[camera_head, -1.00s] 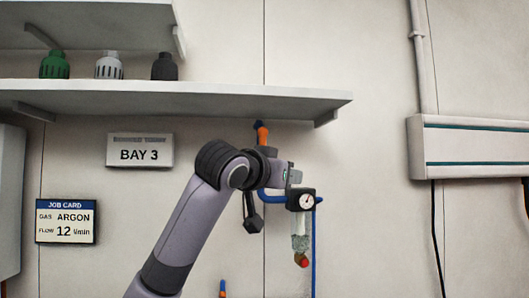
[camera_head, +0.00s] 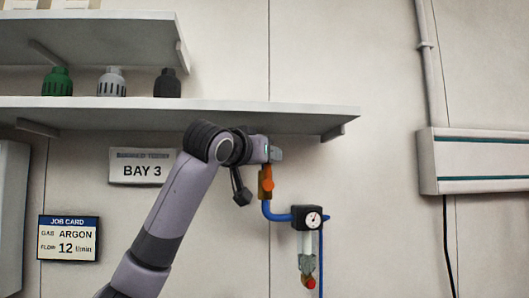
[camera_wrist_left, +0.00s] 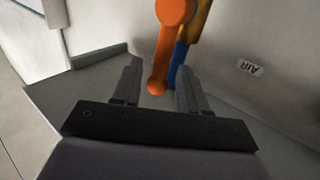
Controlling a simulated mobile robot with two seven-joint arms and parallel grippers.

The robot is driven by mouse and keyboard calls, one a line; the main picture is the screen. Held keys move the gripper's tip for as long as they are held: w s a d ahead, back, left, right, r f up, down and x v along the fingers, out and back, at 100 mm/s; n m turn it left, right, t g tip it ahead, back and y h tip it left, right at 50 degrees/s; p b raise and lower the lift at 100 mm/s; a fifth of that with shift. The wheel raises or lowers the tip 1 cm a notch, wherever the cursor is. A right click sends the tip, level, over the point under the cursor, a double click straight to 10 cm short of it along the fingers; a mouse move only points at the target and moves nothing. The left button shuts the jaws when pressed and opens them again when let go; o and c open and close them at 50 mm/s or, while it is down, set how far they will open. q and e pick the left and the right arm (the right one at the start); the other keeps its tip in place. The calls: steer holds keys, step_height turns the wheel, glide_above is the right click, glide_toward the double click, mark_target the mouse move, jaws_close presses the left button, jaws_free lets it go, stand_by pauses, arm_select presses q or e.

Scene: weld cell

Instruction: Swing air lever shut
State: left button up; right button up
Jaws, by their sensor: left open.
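The air lever (camera_head: 268,184) is orange and sits on a brass valve (camera_head: 262,194) on the wall, above a blue hose. In the head view its upper part is hidden by my left gripper (camera_head: 277,153). In the left wrist view the lever (camera_wrist_left: 162,55) runs from its round pivot towards my left gripper (camera_wrist_left: 160,72), beside a blue pipe (camera_wrist_left: 181,66). The lever's end appears between the two open fingers; whether it touches either finger I cannot tell. An upside-down AIR label (camera_wrist_left: 250,67) is on the wall to the right. My right gripper is out of view.
A gauge (camera_head: 307,217) with a flow tube hangs right of and below the valve. A shelf (camera_head: 230,112) runs just above my left gripper, with several caps on the left. A job card (camera_head: 68,239) and BAY 3 sign (camera_head: 142,168) are left.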

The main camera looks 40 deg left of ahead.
arm_select(q)
steer(key=shift+w, duration=0.1)
jaws_close()
steer(key=shift+f, duration=0.1)
steer(key=s+a+f+n+g+y+b, duration=0.1)
steer(key=n+y+b, duration=0.5)
steer(key=n, duration=0.6)
steer(key=s+a+f+n+g+y+b, duration=0.1)
steer(key=f+n+y+b, duration=0.5)
steer(key=n, duration=0.6)
steer(key=shift+s+a+f+n+y, duration=0.15)
steer(key=shift+s+a+n+y, duration=0.25)
steer(key=shift+s+a+y, duration=0.55)
steer(key=shift+s+d, duration=0.15)
steer(key=shift+s, duration=0.05)
